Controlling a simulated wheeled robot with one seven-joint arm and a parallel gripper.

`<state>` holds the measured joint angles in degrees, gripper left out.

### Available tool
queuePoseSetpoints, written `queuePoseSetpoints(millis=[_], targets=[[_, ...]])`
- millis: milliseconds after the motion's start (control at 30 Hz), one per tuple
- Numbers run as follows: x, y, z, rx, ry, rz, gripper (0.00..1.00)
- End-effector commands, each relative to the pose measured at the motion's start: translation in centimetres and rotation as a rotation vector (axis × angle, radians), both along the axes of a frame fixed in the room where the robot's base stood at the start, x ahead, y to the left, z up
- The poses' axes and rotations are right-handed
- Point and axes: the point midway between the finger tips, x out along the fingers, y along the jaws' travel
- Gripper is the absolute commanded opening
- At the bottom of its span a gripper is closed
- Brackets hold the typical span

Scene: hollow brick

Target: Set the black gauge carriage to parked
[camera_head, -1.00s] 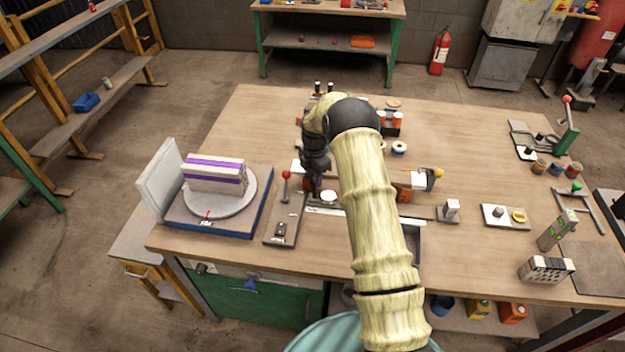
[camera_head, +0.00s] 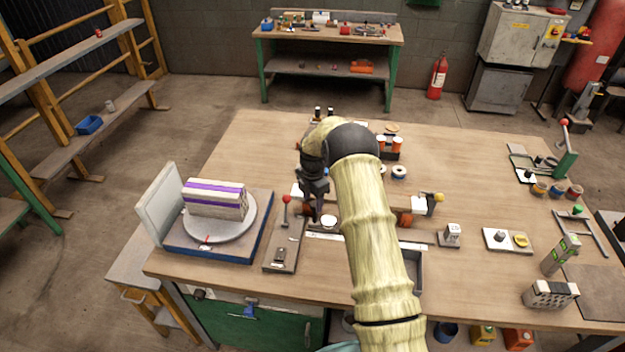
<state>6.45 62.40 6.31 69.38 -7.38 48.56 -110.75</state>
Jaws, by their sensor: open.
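My gripper (camera_head: 315,212) points down over the middle of the workbench (camera_head: 250,150), beside a round white disc (camera_head: 328,221) and just right of a red-knobbed lever (camera_head: 286,199). Its fingers are small and dark here, and I see nothing held in them. A long low rail (camera_head: 415,237) runs left to right in front of it, partly behind my arm. I cannot pick out the black gauge carriage for certain. It may be among the dark parts at my gripper or hidden behind my arm.
A striped hollow brick (camera_head: 215,200) sits on a round turntable (camera_head: 220,222) at the left. A small grey block (camera_head: 450,235) stands at the rail's right end. A plate with a yellow knob (camera_head: 520,240) lies farther right. The bench's back left is clear.

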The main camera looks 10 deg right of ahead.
Motion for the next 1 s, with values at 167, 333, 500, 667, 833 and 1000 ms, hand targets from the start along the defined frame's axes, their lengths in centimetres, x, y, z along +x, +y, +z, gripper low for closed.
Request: queuePoseSetpoints(millis=[167,333,500,667,833,1000], targets=[[0.1,-0.1,2.6,0.001,-0.004,-0.001,0.52],[0.1,-0.1,6.0,0.0,-0.005,-0.001,0.52],[0.1,0.0,9.4,-0.001,-0.006,-0.001,0.52],[0.1,0.0,12.6,0.0,-0.005,0.0,0.52],[0.1,0.0,15.4,0.001,-0.004,0.0,0.52],[0.0,0.1,16.6,0.0,-0.001,0.0,0.52]])
